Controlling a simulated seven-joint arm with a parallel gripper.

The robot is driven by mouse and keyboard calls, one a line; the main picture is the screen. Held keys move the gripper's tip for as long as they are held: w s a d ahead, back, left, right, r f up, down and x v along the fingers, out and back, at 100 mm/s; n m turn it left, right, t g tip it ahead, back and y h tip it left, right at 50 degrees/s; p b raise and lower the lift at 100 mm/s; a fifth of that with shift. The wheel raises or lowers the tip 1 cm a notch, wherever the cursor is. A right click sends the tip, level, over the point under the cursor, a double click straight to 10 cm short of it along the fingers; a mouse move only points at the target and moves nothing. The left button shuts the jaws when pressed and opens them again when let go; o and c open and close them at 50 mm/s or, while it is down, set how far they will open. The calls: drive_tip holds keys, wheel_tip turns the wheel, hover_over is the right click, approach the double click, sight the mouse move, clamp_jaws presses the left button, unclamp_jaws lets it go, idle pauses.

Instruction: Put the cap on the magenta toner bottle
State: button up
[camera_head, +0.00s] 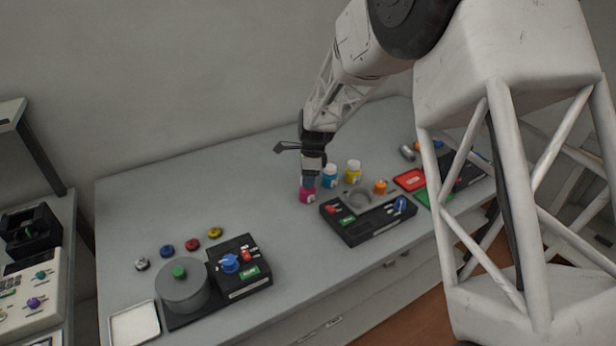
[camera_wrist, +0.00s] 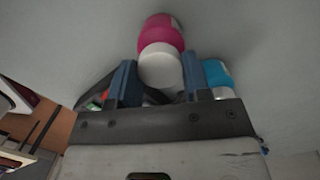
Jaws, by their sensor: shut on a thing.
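The magenta toner bottle (camera_head: 307,195) stands on the grey table, directly below my gripper (camera_head: 312,172). In the wrist view my gripper (camera_wrist: 158,82) has its two blue fingers on either side of a white cap (camera_wrist: 160,66) and is shut on it. The magenta bottle (camera_wrist: 162,32) shows just beyond the cap, and the two appear to meet. Whether the cap is seated on the bottle's neck, I cannot tell. In the head view the gripper hides the cap.
A cyan bottle (camera_head: 329,176) stands close on the right, also in the wrist view (camera_wrist: 216,74). The table left of the magenta bottle is clear.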

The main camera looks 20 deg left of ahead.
idle(0.3)
drive_tip(key=o, duration=1)
drive_tip(key=shift+c, duration=0.2)
drive_tip(key=shift+o, duration=0.4)
drive_tip(key=o, duration=0.4)
drive_tip(key=shift+r, duration=0.1)
drive_tip(key=shift+r, duration=2.35)
drive_tip(key=shift+c, duration=0.3)
